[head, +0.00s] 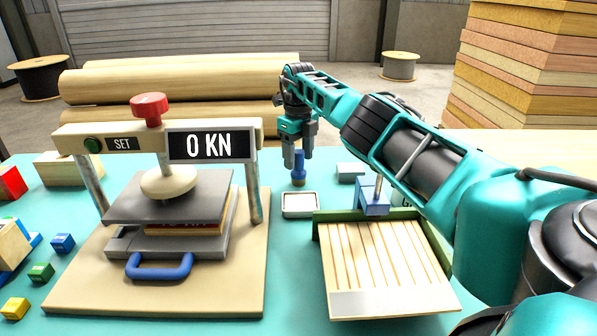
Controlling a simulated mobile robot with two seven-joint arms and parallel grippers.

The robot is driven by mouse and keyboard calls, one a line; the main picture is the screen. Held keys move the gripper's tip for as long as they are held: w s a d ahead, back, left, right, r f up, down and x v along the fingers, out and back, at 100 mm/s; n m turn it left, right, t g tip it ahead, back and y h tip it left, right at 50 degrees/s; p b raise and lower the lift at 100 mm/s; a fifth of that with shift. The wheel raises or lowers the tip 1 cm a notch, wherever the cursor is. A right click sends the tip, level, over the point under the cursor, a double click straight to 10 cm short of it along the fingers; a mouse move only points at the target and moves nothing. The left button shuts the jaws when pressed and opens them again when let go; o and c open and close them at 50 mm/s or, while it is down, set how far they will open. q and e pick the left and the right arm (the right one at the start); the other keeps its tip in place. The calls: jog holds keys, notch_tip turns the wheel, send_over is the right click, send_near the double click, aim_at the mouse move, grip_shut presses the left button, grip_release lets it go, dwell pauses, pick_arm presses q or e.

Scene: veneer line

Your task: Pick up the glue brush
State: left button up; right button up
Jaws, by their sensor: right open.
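The glue brush (299,169) stands upright on the teal table, its blue handle up and a brown part at its base. My right gripper (298,157) points straight down over it, with its fingers apart. The top of the blue handle shows between the dark fingertips. I cannot tell whether either finger touches it. My left gripper is not in view.
A shallow white tray (300,205) lies just in front of the brush. A press (160,210) with a "0 KN" display stands at left. A slatted board (380,260) in a green frame lies at right, below my right arm. Small coloured blocks (41,272) lie far left.

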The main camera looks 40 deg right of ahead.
jog(key=shift+c, duration=0.2)
jog(key=shift+r, duration=0.1)
grip_shut()
jog(key=shift+r, duration=0.1)
jog(key=shift+r, duration=0.25)
pick_arm(q)
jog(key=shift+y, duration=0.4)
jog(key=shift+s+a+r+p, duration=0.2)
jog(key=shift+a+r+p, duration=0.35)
jog(key=shift+p, duration=0.7)
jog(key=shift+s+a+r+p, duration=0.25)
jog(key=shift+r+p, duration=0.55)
jog(key=shift+p, duration=0.4)
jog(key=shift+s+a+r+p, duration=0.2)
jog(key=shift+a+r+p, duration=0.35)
jog(key=shift+p, duration=0.7)
pick_arm(e)
notch_tip(320, 180, up, 19)
jog(key=shift+r, duration=0.15)
